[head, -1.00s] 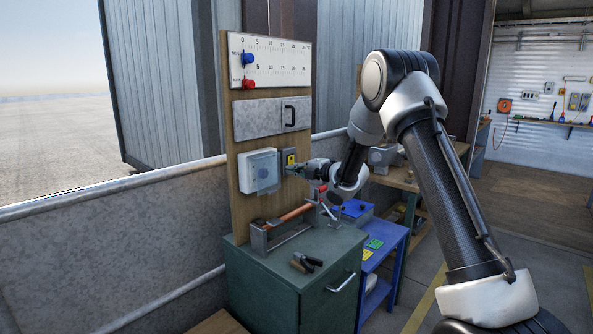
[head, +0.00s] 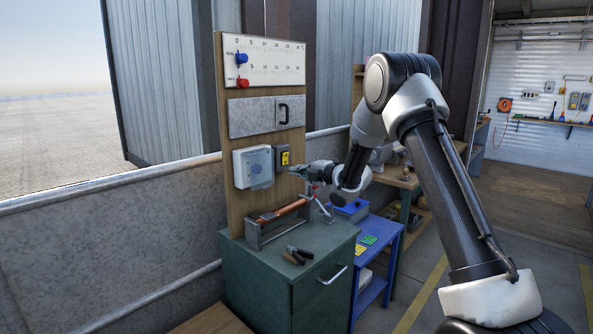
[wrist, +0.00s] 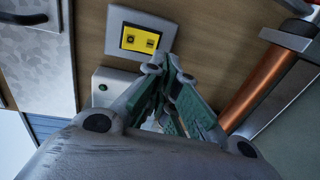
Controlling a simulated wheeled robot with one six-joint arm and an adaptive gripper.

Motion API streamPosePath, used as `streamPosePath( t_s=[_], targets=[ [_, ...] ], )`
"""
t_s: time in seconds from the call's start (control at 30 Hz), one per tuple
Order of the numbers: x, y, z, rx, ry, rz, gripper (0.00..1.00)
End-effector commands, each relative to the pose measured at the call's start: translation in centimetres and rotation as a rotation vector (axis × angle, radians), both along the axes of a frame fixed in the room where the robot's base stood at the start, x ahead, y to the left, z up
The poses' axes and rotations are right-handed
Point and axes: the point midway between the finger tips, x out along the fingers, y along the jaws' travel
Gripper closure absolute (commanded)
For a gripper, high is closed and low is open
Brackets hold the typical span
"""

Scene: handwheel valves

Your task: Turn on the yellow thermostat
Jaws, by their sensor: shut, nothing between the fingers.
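The yellow thermostat (head: 284,157) is a small grey box with a yellow face, mounted on the upright wooden board. In the wrist view its yellow face (wrist: 140,38) shows a dark round spot and a small dark marked patch; whether it is on I cannot tell. My gripper (head: 293,170) is just right of and slightly below the thermostat, in front of the board. In the wrist view the green-padded fingertips (wrist: 166,66) are closed together, empty, close to the box's edge. Whether they touch it I cannot tell.
A grey panel with a black handle (head: 266,115) and a scale with blue and red knobs (head: 264,60) are above. A copper pipe in a holder (head: 278,220) and pliers (head: 296,254) are on the green cabinet (head: 262,278) below.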

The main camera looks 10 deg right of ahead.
Motion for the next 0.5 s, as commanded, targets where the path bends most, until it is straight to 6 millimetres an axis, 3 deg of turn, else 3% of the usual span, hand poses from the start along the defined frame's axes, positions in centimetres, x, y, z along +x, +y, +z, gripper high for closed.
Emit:
streamPosePath(
  t_s=[0.5],
  targets=[
    [-5.9,-4.4,-0.9,-0.001,0.002,-0.002,1.00]
  ],
)
